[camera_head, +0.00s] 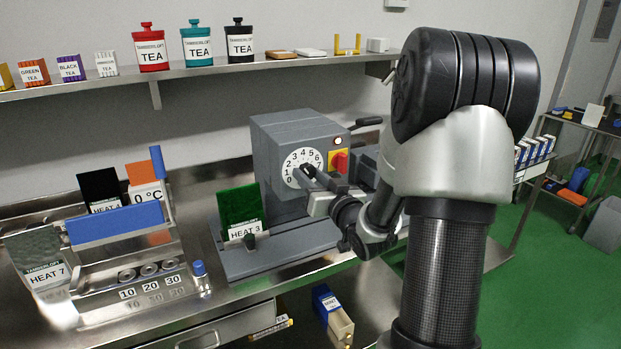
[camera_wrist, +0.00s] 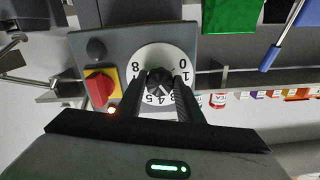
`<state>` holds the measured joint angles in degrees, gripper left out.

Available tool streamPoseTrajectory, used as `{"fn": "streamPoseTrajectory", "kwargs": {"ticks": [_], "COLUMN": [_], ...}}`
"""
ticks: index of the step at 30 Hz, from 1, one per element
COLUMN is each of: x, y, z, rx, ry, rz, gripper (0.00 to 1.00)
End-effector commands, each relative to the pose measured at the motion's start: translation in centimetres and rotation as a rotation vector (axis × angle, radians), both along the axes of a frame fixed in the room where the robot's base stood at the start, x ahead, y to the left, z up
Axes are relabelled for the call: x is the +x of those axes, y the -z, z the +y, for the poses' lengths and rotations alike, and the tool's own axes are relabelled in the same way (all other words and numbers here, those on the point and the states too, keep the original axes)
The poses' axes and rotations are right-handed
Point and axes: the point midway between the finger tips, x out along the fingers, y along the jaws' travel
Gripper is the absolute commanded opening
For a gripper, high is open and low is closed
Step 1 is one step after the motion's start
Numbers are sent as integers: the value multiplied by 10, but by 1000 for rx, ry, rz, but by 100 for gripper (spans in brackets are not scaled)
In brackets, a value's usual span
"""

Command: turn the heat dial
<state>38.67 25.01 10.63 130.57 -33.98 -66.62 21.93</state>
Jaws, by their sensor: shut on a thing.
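The heat dial is a white disc (camera_head: 292,163) with black numbers on the front of a grey machine (camera_head: 270,135). In the wrist view the white dial face (camera_wrist: 165,51) shows turned round, with 8, 0, 1, 4 and 5 readable. A black knob (camera_wrist: 159,77) sits at its centre. My gripper (camera_head: 311,176) reaches the dial from the right; in the wrist view its two dark fingers (camera_wrist: 160,88) are shut on the knob, one on each side. The fingers hide part of the numbers, and I cannot tell where the knob points.
A red-and-yellow switch (camera_head: 338,161) and a black lever (camera_head: 367,121) are beside the dial. A green "HEAT 3" card holder (camera_head: 240,212) stands at the machine's left front. A rack with "HEAT 7" (camera_head: 46,262) is further left. Tea canisters (camera_head: 150,47) line the shelf above.

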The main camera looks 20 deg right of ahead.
Motion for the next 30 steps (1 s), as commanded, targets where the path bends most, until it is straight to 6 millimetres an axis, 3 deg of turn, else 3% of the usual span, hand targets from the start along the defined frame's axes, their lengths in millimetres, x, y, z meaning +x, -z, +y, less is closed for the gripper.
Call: {"fn": "streamPoseTrajectory", "kwargs": {"ticks": [19, 20, 22, 23, 30], "x": [1, 1, 1, 1, 0], "y": [-2, -2, -2, -2, -1], "z": [0, 0, 0, 0, 0], "rx": [48, 48, 48, 48, 49], "ry": [-1, -1, -1, -1, -1], "rz": [-3, -3, -3, -3, 0], "gripper": [11, 36, 48, 52, 52]}}
